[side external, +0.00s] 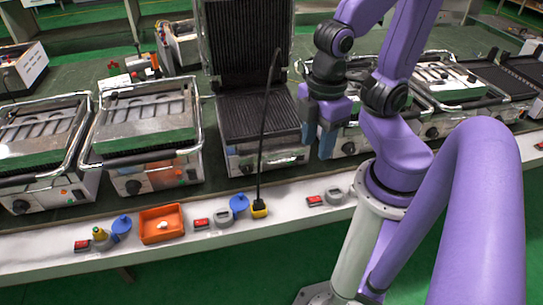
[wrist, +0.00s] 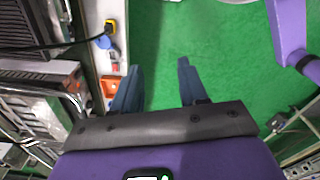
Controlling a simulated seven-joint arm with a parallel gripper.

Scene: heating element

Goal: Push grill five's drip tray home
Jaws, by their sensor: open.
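Several contact grills stand in a row on the bench. One in the middle (side external: 258,120) has its lid raised, showing a dark ribbed plate; two closed ones (side external: 145,125) (side external: 40,140) stand to its left. Others, to its right, are partly hidden by my arm. I cannot read which grill is five, and no drip tray stands out clearly. My gripper (side external: 318,140) hangs with blue fingers pointing down by the right front corner of the open grill. In the wrist view my gripper (wrist: 157,82) has its fingers apart, with nothing between them but green floor.
A black cable (side external: 265,120) rises from a yellow plug (side external: 259,209) on the white front ledge (side external: 285,207). An orange bin (side external: 162,224) with a small white item, red switches and blue caps also lie along the ledge. Green floor (side external: 220,275) is clear in front.

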